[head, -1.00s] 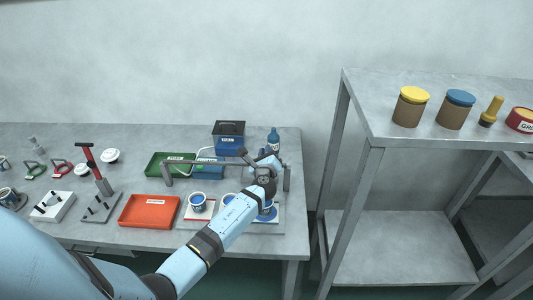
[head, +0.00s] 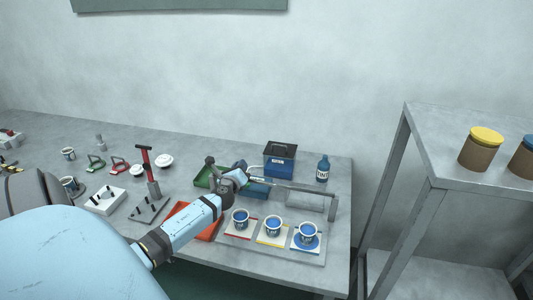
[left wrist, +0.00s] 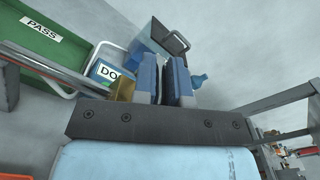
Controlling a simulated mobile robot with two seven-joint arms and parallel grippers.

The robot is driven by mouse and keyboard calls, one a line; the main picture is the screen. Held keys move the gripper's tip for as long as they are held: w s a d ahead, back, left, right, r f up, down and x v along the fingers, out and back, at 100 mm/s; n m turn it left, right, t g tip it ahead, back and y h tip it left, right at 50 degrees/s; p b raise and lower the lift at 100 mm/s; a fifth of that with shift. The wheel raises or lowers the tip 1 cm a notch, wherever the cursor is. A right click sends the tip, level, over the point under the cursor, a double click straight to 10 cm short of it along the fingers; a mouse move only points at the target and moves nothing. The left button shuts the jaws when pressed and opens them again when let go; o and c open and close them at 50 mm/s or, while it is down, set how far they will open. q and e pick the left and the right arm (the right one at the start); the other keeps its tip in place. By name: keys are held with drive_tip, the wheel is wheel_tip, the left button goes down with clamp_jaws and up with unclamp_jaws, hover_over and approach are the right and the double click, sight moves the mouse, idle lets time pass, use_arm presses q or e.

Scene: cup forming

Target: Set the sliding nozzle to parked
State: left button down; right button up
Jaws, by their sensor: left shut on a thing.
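A grey overhead rail (head: 290,187) spans the table's right part, with its right post (head: 333,207) in the open. My left gripper (head: 238,177) is near the rail's left end, left of the cups, and shut on the sliding nozzle, which its hand mostly hides in the head view. In the left wrist view the fingers (left wrist: 165,82) are close together, with a brass-coloured block (left wrist: 123,89) beside them. Three cups stand on the red (head: 238,236), yellow (head: 272,242) and blue (head: 305,249) mats, clear of the gripper. My right gripper is not in view.
A green tray (left wrist: 55,50) marked PASS and a blue box (left wrist: 105,72) lie close behind the gripper. An orange tray (head: 203,222) is partly under my arm. A dark-lidded blue bin (head: 279,161) and a blue bottle (head: 323,169) stand behind the rail. Shelving (head: 450,180) is at right.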

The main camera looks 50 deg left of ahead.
use_arm(q)
drive_tip(key=s+a, duration=0.1)
drive_tip(key=a, duration=0.1)
drive_tip(key=s+a+b, duration=0.1)
drive_tip(key=s+a, duration=0.2)
drive_tip(key=a, duration=0.2)
drive_tip(key=shift+s+b, duration=0.15)
drive_tip(key=shift+b, duration=0.2)
drive_tip(key=c, duration=1.3)
unclamp_jaws()
drive_tip(key=shift+o, duration=0.7)
drive_tip(key=shift+s+a, duration=0.1)
drive_tip(key=shift+a, duration=0.05)
drive_tip(key=b+v, duration=0.1)
drive_tip(key=v, duration=1.3)
